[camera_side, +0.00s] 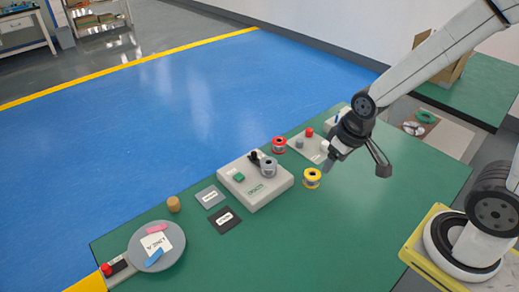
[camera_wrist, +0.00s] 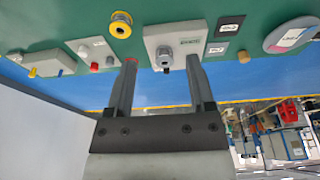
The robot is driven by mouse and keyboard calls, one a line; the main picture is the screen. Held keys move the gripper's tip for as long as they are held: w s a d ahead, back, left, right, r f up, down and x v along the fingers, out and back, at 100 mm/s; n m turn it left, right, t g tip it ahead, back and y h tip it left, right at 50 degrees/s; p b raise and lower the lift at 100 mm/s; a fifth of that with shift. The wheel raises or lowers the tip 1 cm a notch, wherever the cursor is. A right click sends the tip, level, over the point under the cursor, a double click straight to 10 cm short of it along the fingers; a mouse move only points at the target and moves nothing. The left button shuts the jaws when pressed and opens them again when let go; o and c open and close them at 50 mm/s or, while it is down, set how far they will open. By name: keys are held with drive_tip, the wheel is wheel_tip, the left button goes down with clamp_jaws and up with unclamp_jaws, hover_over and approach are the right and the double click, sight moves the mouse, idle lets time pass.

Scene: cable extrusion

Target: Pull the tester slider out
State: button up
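In the wrist view the tester (camera_wrist: 180,30) lies ahead of my gripper (camera_wrist: 161,62), with the grey part (camera_wrist: 163,56) showing between the fingers. The fingers are apart and nothing is held. In the side view my gripper (camera_side: 329,163) hangs above the bench right of the tester, apart from it.
A yellow spool (camera_side: 312,178) and a red spool (camera_side: 279,145) stand close to the tester. A white plate (camera_side: 305,146) with knobs lies behind. The front bench is clear.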

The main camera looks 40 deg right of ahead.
drive_tip(key=w+f+m, duration=0.1)
drive_tip(key=w+f, duration=0.2)
drive_tip(key=w, duration=1.1)
drive_tip(key=m+t, duration=0.1)
drive_tip(key=t, duration=0.1)
approach(254, 153)
drive_tip(key=shift+w+a+f+h, duration=0.25)
drive_tip(key=shift+w+f+h, duration=0.15)
drive_tip(key=shift+w+f, duration=0.2)
drive_tip(key=shift+f, duration=0.1)
drive_tip(key=shift+s+x, duration=0.2)
drive_tip(key=shift+x, duration=3.6)
clamp_jaws()
